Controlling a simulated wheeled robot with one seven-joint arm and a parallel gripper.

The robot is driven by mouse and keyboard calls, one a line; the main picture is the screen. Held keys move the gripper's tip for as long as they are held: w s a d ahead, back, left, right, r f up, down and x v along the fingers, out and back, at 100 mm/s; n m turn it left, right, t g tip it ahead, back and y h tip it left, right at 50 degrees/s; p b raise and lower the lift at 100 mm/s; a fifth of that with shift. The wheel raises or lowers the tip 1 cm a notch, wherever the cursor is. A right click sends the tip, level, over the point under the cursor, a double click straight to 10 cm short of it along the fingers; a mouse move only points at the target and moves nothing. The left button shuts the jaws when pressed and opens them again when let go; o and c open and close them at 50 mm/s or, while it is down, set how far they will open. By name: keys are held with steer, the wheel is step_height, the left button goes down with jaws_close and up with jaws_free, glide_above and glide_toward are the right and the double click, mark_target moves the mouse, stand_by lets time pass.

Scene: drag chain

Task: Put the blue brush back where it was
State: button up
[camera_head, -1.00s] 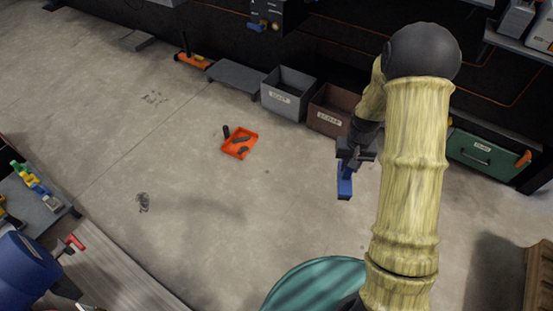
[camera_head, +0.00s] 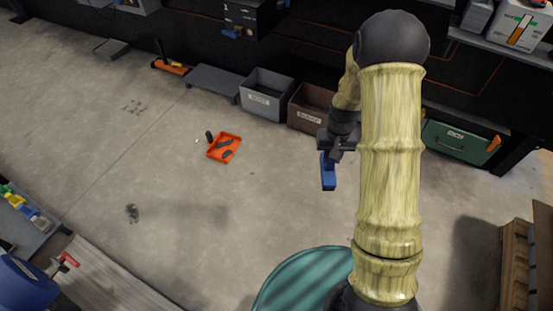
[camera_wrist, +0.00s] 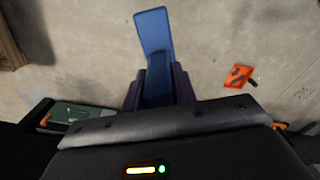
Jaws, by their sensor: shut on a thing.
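The blue brush (camera_head: 328,172) hangs below my gripper (camera_head: 335,148) in the head view, above the concrete floor. In the wrist view the blue brush (camera_wrist: 154,45) extends out from between the two dark fingers of my gripper (camera_wrist: 157,85). My gripper is shut on it, and the brush appears clear of the floor. The end hidden between the fingers cannot be seen.
An orange tray (camera_head: 216,155) with dark pieces lies on the floor to the left. A grey bin (camera_head: 266,101) and a brown bin (camera_head: 308,101) stand along the dark bench. A green case (camera_head: 456,141) is at right, a wooden pallet (camera_head: 517,255) at lower right.

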mark_target(330, 185)
steer(key=shift+p, duration=0.5)
steer(key=p, duration=0.3)
steer(key=shift+s+f, duration=0.1)
steer(key=shift+f, duration=0.2)
steer(key=p, duration=0.2)
steer(key=f+p, duration=0.1)
steer(key=p, duration=0.1)
steer(key=shift+s+f, duration=0.2)
steer(key=shift+s, duration=0.1)
steer(key=s+f+p, duration=0.2)
steer(key=p, duration=0.2)
steer(key=s+f+p, duration=0.2)
steer(key=s+p, duration=0.1)
steer(key=p, duration=0.2)
steer(key=shift+s+f, duration=0.3)
steer(key=shift+f, duration=0.1)
steer(key=shift+w, duration=0.1)
